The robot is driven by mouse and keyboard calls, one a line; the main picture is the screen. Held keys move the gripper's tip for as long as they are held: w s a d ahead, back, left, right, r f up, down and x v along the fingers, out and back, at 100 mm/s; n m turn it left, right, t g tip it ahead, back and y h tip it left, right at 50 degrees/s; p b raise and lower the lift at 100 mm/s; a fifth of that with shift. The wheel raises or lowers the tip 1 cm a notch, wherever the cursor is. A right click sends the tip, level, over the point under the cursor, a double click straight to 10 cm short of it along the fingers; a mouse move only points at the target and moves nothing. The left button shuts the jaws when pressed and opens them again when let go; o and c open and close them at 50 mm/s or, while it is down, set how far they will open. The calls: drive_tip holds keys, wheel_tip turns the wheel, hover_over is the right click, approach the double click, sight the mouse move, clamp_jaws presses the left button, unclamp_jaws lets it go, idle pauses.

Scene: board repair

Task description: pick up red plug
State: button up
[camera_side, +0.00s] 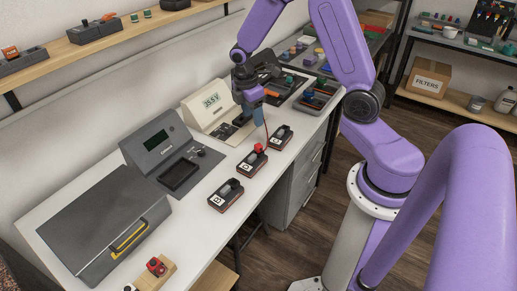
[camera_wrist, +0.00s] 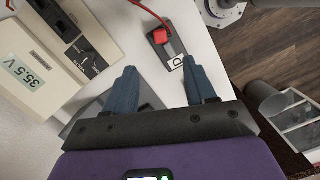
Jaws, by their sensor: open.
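The red plug (camera_side: 258,148) sits on top of the middle one of three small dark boxes (camera_side: 252,163) on the white bench. In the wrist view the red plug (camera_wrist: 161,36) shows just ahead of the fingertips, on its dark box (camera_wrist: 175,61) with a white label. A red cable (camera_wrist: 148,12) runs from it toward the upper left. My gripper (camera_side: 259,113) hangs above the bench, behind and above the plug. In the wrist view my gripper (camera_wrist: 160,68) has its two blue fingers wide apart, with nothing between them. The plug is apart from both fingers.
A beige meter (camera_side: 207,108) reading 35.5 V stands close by the gripper. A grey device (camera_side: 160,143) and a closed dark case (camera_side: 95,225) stand farther left. Another red piece (camera_side: 156,266) sits on a wooden block. The bench's front edge runs close to the boxes.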

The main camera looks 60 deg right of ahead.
sight(258, 145)
drive_tip(key=f, duration=0.4)
drive_tip(key=d+f, duration=0.1)
drive_tip(key=f, duration=0.7)
drive_tip(key=shift+s+d+f, duration=0.4)
clamp_jaws()
